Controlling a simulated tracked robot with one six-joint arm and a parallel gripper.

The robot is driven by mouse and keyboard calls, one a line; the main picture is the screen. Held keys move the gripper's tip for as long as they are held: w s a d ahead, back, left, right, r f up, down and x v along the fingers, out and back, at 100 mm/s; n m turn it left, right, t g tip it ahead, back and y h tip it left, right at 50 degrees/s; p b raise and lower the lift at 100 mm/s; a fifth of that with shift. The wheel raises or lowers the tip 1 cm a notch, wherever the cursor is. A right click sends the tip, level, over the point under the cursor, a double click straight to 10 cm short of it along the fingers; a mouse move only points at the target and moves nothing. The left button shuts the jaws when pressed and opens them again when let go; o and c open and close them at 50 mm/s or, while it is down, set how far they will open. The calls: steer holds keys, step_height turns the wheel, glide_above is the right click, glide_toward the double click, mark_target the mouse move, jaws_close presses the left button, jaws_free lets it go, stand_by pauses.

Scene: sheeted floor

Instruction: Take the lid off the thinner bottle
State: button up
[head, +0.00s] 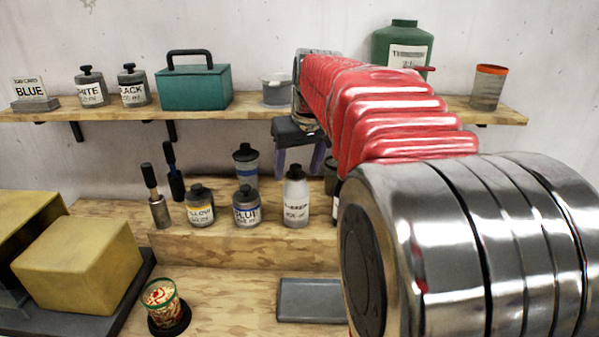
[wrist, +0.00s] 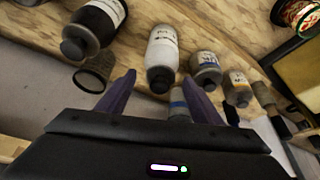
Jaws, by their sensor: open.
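My gripper (head: 299,168) is open, with purple fingers pointing down, below the upper shelf and left of the green bottle. It is above a white bottle (head: 296,205) with a dark cap (head: 295,172) on the lower bench. In the wrist view, this white bottle (wrist: 162,48) appears between the open fingers (wrist: 159,76). I cannot tell how far the fingers are from its cap. Nothing is held.
Yellow (head: 200,208) and blue (head: 246,208) labelled jars stand left of the white bottle. The upper shelf (head: 240,112) also carries a teal box (head: 193,85), a grey cup (head: 277,90) and an orange-rimmed cup (head: 488,88). A grey tray (head: 310,300) lies in front.

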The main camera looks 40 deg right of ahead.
mark_target(298, 168)
steer(key=shift+c, duration=0.7)
steer(key=c, duration=1)
steer(key=shift+o, duration=0.2)
steer(key=shift+r, duration=0.15)
step_height(298, 168, up, 10)
